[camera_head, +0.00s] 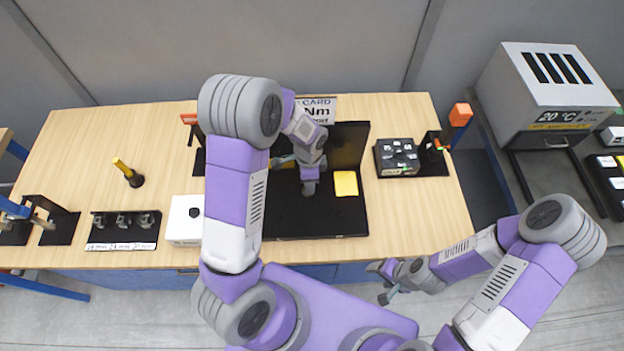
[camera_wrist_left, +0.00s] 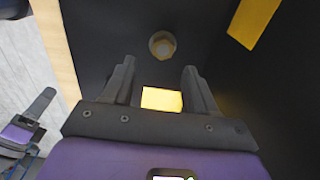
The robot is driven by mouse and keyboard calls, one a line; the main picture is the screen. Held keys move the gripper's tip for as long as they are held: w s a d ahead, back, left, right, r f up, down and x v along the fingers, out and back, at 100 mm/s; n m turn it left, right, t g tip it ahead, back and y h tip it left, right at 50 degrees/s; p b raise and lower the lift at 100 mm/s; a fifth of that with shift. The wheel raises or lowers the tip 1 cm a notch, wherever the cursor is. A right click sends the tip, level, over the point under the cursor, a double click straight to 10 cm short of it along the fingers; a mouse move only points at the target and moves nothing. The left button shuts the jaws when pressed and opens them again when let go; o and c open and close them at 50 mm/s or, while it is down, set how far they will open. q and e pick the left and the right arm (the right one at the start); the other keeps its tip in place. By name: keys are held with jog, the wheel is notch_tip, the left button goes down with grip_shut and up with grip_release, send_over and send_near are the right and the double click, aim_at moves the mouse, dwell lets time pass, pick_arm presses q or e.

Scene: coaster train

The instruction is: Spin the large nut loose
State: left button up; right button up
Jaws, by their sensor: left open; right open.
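My left gripper (camera_head: 310,188) is over the black station (camera_head: 290,225) in the middle of the bench, largely hidden by its own arm. In the left wrist view my left gripper (camera_wrist_left: 158,66) is open, with its two dark fingers apart. A small round fitting with a pale ring and yellowish centre (camera_wrist_left: 162,44) lies just beyond the fingertips; I cannot tell if it is the large nut. A bright yellow block (camera_wrist_left: 161,99) shows between the fingers, apparently not gripped. My right gripper (camera_head: 378,282) is open and empty in front of the bench edge.
A yellow pad (camera_head: 346,183) lies on the black station. A white box (camera_head: 186,221) and a black rack (camera_head: 123,230) stand left. A dark box (camera_head: 397,157) and an orange-topped post (camera_head: 460,115) stand right. A grey oven (camera_head: 548,95) is far right.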

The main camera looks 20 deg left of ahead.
pick_arm(q)
jog(key=f, duration=0.4)
jog(key=shift+w+f, duration=0.2)
jog(key=shift+f, duration=0.05)
jog(key=shift+s+f, duration=0.1)
jog(key=shift+f, duration=0.5)
jog(key=c, duration=1.1)
jog(key=shift+o, duration=0.2)
jog(key=shift+n, duration=0.3)
